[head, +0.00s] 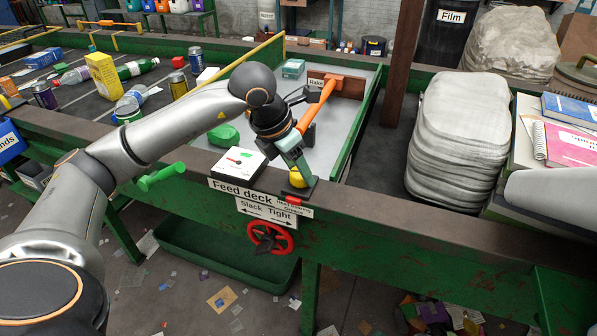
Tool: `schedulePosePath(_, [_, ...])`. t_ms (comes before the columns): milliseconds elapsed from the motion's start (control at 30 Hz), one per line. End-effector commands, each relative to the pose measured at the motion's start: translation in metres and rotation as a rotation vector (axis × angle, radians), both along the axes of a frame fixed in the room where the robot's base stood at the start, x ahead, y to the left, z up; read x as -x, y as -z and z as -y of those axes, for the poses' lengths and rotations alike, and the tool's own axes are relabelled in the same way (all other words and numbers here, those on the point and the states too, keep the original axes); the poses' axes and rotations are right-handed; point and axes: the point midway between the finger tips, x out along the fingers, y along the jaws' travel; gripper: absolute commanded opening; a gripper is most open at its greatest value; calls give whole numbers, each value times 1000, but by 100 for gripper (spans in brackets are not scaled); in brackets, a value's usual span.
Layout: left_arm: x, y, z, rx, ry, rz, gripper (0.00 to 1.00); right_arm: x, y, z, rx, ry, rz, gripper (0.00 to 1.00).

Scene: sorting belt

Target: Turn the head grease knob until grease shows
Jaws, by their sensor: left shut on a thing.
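The yellow knob (297,179) sits on a small dark block at the front rail of the green frame, just right of the "Feed deck" sign. A small label below it is too small to read surely. My left gripper (298,170) reaches down from above and is shut on the yellow knob, its fingers hiding part of it. A small red piece (293,200) shows just below the knob; I cannot make out any grease. My right gripper is outside the view.
A white gauge box (239,164) stands left of the knob. A red handwheel (270,237) hangs below the "Slack Tight" sign (266,212). A green handle (160,177) juts out at left. An orange-handled rake (322,100) lies behind the gripper. Belt items are further left.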

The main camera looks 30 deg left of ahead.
Motion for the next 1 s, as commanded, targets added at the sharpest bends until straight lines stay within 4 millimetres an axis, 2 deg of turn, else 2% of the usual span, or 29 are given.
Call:
schedulePosePath(600, [-1, -1, -1, 0, 54, 3, 0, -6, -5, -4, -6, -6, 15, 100])
schedulePosePath(633, [-1, -1, 0, 0, 54, 3, 57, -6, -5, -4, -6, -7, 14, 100])
schedulePosePath(900, [-1, -1, 0, 0, 54, 1, 86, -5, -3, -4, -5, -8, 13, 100])
schedulePosePath(1000, [0, 0, 0, 0, 54, 1, 86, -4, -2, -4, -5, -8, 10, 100])
